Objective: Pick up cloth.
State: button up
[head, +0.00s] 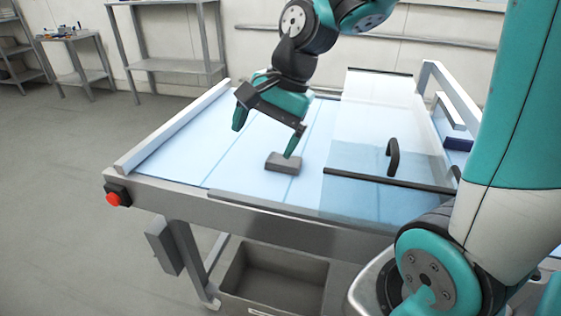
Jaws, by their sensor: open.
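A small grey folded block (284,163), which looks like the cloth, lies flat on the light blue table top (235,165). My gripper (265,142) is open above the table, its two teal fingers spread wide. The right fingertip is just above the far right part of the grey block. The left fingertip is well to the left of it, over bare table. I cannot tell whether the right finger touches the block. Nothing is between the fingers.
A clear panel with a black handle (393,157) covers the table's right part. A metal rail (175,122) edges the left side. A red button (113,199) is on the front left corner. A grey bin (270,278) sits below. The table's left part is clear.

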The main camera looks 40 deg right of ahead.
jog(key=w+d+f+m, duration=0.1)
jog(key=w+d+m, duration=0.4)
jog(key=d+m, duration=0.4)
jog(key=m+t+h, duration=0.1)
jog(key=m+t, duration=0.1)
jog(key=m, duration=0.7)
send_near(290, 160)
jog(key=x, duration=0.3)
jog(key=shift+w+a+p, duration=0.1)
jog(key=shift+w+p, duration=0.25)
jog(key=shift+p, duration=0.05)
jog(key=shift+s+p+x, duration=0.15)
jog(key=shift+p+x, duration=0.1)
jog(key=shift+x, duration=1.3)
jog(key=shift+s+p+x, duration=0.15)
jog(key=shift+p+x, duration=0.05)
jog(key=shift+x, duration=1.35)
jog(key=shift+f, duration=0.1)
jog(key=shift+c, duration=0.4)
jog(key=c, duration=0.9)
